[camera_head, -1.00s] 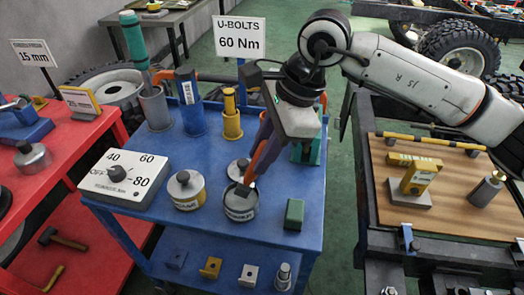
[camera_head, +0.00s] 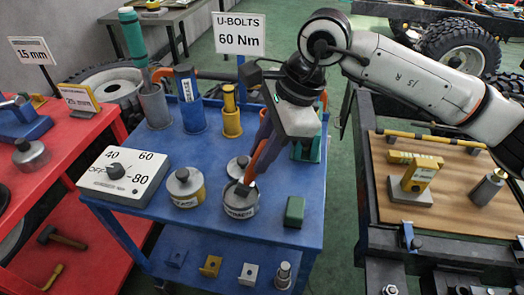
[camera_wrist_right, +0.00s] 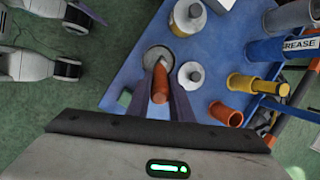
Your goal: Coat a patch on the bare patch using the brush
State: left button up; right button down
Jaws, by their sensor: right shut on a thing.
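My right gripper (camera_head: 262,150) is shut on the brush (camera_head: 258,162), an orange-handled tool with a dark tip. It holds the brush tilted, tip down, over the open round tin (camera_head: 240,206) on the blue cart. In the right wrist view, the brush's orange handle (camera_wrist_right: 160,84) lies between the fingers and its tip reaches into the tin's opening (camera_wrist_right: 158,54). I cannot tell how deep the tip is or whether it is coated. I cannot make out the bare patch in either view. My left gripper is not in view.
Two lidded tins (camera_head: 185,188) (camera_head: 239,168), a green block (camera_head: 294,212) and a dial box (camera_head: 124,176) stand near on the blue cart (camera_head: 270,232). Upright holders (camera_head: 192,115) line its back. A wooden-topped bench (camera_head: 450,205) with a yellow part (camera_head: 415,180) is at right.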

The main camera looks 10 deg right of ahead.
jog(key=shift+f+b, duration=0.25)
jog(key=shift+b, duration=0.1)
dwell(1.2)
jog(key=shift+s+r, duration=0.1)
dwell(0.4)
jog(key=shift+r+p, duration=1.7)
jog(key=shift+r, duration=1.8)
